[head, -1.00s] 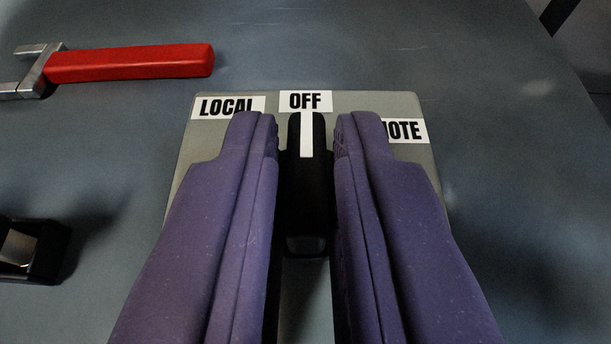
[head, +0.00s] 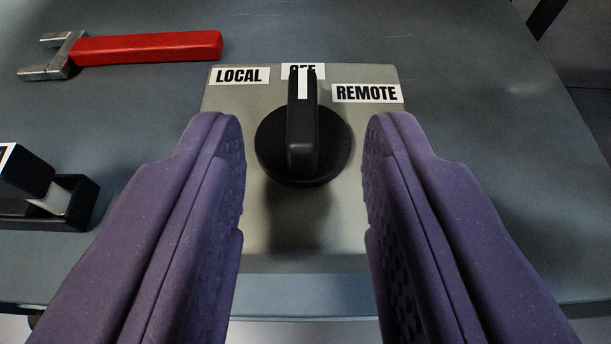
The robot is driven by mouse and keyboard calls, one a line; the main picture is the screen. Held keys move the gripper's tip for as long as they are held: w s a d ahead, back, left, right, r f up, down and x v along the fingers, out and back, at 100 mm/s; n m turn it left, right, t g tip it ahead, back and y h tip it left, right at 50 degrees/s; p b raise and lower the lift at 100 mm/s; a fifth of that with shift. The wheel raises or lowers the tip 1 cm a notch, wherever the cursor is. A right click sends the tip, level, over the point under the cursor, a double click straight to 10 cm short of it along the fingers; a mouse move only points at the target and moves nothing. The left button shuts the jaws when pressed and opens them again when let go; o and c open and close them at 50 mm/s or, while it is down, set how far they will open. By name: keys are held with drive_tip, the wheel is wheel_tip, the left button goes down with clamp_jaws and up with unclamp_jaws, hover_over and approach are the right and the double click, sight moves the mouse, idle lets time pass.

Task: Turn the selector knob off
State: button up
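The black selector knob (head: 302,140) sits on a grey plate (head: 300,250) with the labels LOCAL, OFF and REMOTE. Its white pointer line (head: 303,83) points straight up at the OFF label (head: 303,68) and partly covers it. My gripper (head: 305,125), with purple fingers, is open wide. One finger is on each side of the knob in the picture, with a clear gap to it on both sides, and nothing is held.
A red-handled tool-like lever (head: 145,47) with a metal fork end lies at the upper left. A black switch-like part (head: 45,195) is at the left edge. The grey panel (head: 480,140) is bare at the right.

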drive_tip(key=shift+p+v, duration=0.55)
drive_tip(key=shift+v, duration=1.7)
